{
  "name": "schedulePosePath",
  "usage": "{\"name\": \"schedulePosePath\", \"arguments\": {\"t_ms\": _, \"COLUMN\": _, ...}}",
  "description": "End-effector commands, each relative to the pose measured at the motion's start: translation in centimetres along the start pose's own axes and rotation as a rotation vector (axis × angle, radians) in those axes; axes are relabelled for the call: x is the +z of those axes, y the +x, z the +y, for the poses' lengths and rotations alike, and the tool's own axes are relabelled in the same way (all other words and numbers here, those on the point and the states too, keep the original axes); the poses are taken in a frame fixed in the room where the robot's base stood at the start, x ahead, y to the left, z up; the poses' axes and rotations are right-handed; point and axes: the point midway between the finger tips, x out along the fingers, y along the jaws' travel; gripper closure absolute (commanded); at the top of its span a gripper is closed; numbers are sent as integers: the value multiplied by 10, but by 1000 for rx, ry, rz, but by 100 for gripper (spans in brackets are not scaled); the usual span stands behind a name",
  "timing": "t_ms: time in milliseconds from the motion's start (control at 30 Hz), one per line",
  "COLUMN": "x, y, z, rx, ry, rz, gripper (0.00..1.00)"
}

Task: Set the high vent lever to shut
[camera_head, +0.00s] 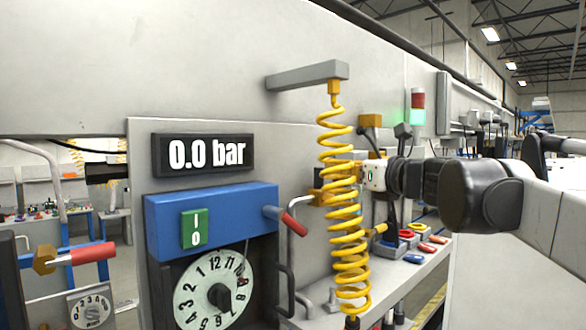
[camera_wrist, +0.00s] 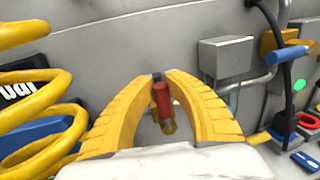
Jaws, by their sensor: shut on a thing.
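My gripper (camera_wrist: 160,80) has its yellow fingers closed around a red lever handle (camera_wrist: 162,98) in the wrist view. The handle stands roughly upright in that picture, with a yellow part just below it. In the head view my gripper (camera_head: 322,193) reaches left behind the yellow coiled hose, which partly hides the fingers and the held handle. Another view of a red handle (camera_head: 294,224) shows left of the coil, beside the blue box; I cannot tell whether it is the held one. The pressure display (camera_head: 204,154) reads 0.0 bar.
The yellow coiled hose (camera_head: 343,215) hangs from a grey bracket close to my gripper; its loops also fill the left of the wrist view (camera_wrist: 40,105). A blue handle (camera_wrist: 287,57) and a grey box (camera_wrist: 224,56) lie to the right. A dial (camera_head: 211,292) sits below the blue box (camera_head: 160,222).

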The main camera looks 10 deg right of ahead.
Motion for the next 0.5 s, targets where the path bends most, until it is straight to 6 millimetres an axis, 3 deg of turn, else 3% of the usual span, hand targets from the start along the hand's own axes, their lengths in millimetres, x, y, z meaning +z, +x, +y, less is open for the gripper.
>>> {"name": "schedulePosePath", "arguments": {"t_ms": 267, "x": -1, "y": -1, "z": 6, "rx": 1, "ry": -72, "rz": -15, "gripper": 100}}
{"name": "schedulePosePath", "arguments": {"t_ms": 500, "x": -5, "y": -4, "z": 19, "rx": 1, "ry": -243, "rz": -49, "gripper": 100}}
